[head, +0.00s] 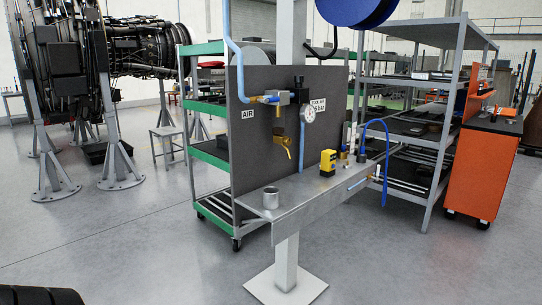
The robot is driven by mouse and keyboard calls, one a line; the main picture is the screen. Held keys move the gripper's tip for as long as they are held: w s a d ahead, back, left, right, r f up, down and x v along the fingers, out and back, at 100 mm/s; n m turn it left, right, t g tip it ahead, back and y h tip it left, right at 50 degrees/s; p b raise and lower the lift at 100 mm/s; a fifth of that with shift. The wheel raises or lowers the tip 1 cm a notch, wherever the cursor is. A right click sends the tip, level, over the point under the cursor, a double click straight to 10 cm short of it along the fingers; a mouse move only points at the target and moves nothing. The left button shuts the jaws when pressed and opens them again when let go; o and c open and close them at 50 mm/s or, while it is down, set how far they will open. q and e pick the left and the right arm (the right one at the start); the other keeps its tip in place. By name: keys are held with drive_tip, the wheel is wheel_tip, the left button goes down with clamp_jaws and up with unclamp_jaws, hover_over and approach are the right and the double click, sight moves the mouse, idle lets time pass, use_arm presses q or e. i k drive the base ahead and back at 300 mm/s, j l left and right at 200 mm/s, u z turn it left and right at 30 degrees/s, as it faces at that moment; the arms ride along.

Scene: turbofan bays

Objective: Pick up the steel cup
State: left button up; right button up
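The steel cup (270,197) is a small grey metal cup. It stands upright near the left end of a narrow metal shelf (300,203) fixed to a post in the middle of the head view. Neither of my grippers shows in this view, and nothing touches the cup.
A yellow device (328,162) and a blue hose (385,150) are further right along the shelf. A dark panel (255,120) with valves and a gauge rises behind it. A green-edged cart (212,150) stands behind.

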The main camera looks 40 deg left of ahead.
sight(271, 198)
drive_tip(key=u, duration=1.4)
drive_tip(key=i+j+z, duration=0.2)
drive_tip(key=i+j, duration=0.45)
drive_tip(key=i, duration=0.35)
drive_tip(key=i+j+z, duration=0.2)
drive_tip(key=i+j, duration=0.65)
drive_tip(key=i, duration=0.05)
